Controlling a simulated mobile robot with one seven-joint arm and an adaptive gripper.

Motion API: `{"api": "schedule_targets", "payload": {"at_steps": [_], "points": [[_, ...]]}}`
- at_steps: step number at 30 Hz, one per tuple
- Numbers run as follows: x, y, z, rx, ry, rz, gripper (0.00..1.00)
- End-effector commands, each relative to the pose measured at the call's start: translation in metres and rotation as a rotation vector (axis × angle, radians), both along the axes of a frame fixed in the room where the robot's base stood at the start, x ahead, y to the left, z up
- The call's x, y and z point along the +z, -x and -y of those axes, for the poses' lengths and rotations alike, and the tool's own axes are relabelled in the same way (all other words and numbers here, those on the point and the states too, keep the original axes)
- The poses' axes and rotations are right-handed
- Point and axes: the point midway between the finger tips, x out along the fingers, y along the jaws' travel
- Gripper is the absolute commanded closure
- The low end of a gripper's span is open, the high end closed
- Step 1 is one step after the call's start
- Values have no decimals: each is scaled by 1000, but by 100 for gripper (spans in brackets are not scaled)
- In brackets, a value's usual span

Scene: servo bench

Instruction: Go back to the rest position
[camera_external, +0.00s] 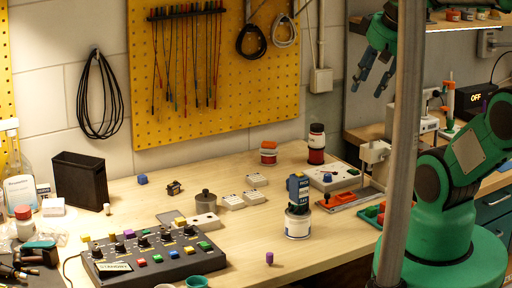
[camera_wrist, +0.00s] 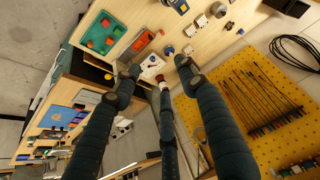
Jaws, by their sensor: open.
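My gripper (camera_external: 372,82) is raised at the upper right of the external view, well above the bench and in front of the back wall. Its dark fingers are spread and hold nothing. In the wrist view the fingers of my gripper (camera_wrist: 157,72) reach up from the bottom, apart, with only air between their tips. My green arm (camera_external: 480,150) stands at the right, partly hidden by a grey post. The wooden bench (camera_external: 335,235) lies below and left of my gripper.
A grey vertical post (camera_external: 401,150) stands in front of my arm. A yellow pegboard (camera_external: 225,70) with hanging leads is on the wall. The air around my gripper looks clear.

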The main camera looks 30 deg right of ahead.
Motion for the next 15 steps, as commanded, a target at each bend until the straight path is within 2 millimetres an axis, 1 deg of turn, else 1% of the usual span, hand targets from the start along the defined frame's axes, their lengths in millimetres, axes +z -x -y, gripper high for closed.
{"api": "schedule_targets", "payload": {"at_steps": [1, 6, 10, 15], "points": [[-15, 0, 0, 0, 0, 0, 58], [-36, 0, 0, 0, 0, 0, 58], [-45, 0, 0, 0, 0, 0, 58], [-45, 0, 0, 0, 0, 0, 58]]}}
